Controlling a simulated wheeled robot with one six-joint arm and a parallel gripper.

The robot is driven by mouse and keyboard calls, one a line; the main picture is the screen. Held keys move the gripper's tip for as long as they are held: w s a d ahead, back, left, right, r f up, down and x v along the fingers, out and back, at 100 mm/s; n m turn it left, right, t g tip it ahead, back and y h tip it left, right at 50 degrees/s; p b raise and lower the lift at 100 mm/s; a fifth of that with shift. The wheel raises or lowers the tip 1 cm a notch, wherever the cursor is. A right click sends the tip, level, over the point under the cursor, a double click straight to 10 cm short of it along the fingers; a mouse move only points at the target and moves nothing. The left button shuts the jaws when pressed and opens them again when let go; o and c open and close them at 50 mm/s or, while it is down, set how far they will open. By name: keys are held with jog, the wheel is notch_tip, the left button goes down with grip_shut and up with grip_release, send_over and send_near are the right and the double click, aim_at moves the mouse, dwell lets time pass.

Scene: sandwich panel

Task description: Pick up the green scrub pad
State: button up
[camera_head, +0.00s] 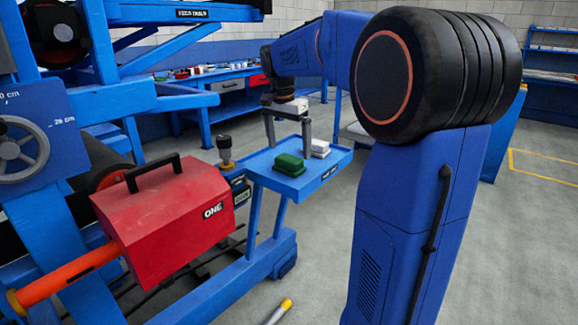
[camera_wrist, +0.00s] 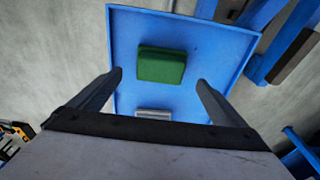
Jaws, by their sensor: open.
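The green scrub pad (camera_head: 289,165) lies on a small blue tray (camera_head: 336,157) in the head view. It also shows in the wrist view (camera_wrist: 162,65), near the middle of the tray (camera_wrist: 215,45). My gripper (camera_head: 287,146) is above the tray with its fingers pointing down. In the wrist view my gripper (camera_wrist: 159,78) is open, with one finger on either side of the pad's column and nothing between them. The fingers look apart from the pad. How high they are above it is hard to tell.
A white and grey block (camera_head: 320,147) lies beside the pad, also in the wrist view (camera_wrist: 153,114). A red box (camera_head: 165,225) with a black handle and a black-topped fitting (camera_head: 225,150) stand left of the tray. Blue frame beams surround them. Open floor lies right.

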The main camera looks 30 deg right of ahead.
aim_at(289, 158)
jog(key=shift+d+f, duration=0.1)
jog(key=shift+f, duration=2.65)
jog(key=c, duration=1.2)
